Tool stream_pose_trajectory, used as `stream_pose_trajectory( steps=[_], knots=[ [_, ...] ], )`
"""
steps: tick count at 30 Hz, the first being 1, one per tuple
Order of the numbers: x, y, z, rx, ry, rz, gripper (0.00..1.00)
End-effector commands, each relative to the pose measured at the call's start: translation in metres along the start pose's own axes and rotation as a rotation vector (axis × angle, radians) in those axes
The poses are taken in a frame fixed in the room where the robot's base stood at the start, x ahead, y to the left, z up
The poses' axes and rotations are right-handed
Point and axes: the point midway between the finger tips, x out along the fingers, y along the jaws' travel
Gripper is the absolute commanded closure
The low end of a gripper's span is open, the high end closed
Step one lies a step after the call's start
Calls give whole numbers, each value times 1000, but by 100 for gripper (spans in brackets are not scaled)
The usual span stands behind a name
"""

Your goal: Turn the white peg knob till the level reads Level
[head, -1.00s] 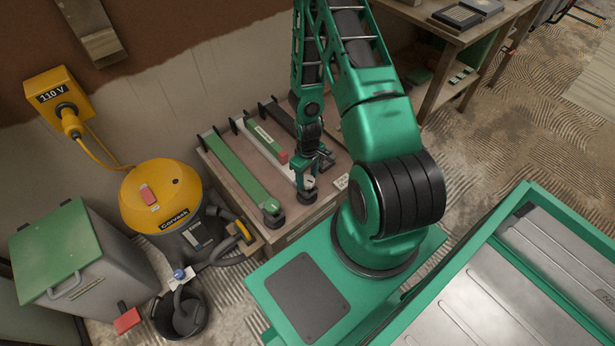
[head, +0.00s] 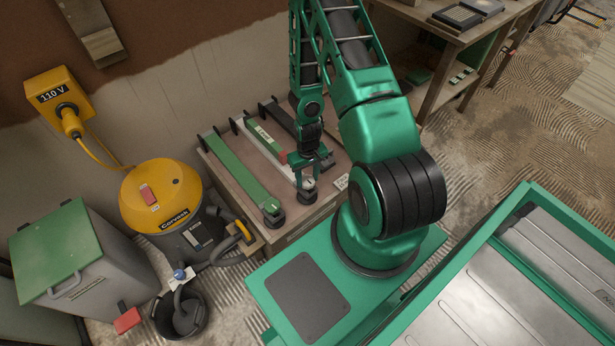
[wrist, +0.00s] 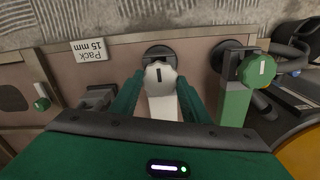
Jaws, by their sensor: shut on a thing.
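The white peg knob (wrist: 160,76) sits at the near end of a white bar (wrist: 162,107), with a dark mark line on its face. My gripper (wrist: 161,86) is shut on the knob, one finger on each side. In the head view, my gripper (head: 310,174) comes down over the knob (head: 309,185), partly hiding it. A green level (head: 263,131) with a pale label and a red end lies along the white bar; its lettering is too small to read with certainty.
A green bar with a green knob (wrist: 256,69) lies left of it in the head view, a dark bar (head: 284,122) right. A yellow vacuum (head: 160,195) and a grey bin (head: 95,260) stand left.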

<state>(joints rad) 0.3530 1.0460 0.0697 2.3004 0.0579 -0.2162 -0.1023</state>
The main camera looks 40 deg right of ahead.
Motion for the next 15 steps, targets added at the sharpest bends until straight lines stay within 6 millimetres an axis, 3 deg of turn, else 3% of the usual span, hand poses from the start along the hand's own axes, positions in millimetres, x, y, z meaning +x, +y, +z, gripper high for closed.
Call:
stream_pose_trajectory(
  steps=[15],
  knots=[
    [0, 0, 0, 190, -1, 2, 80]
  ],
)
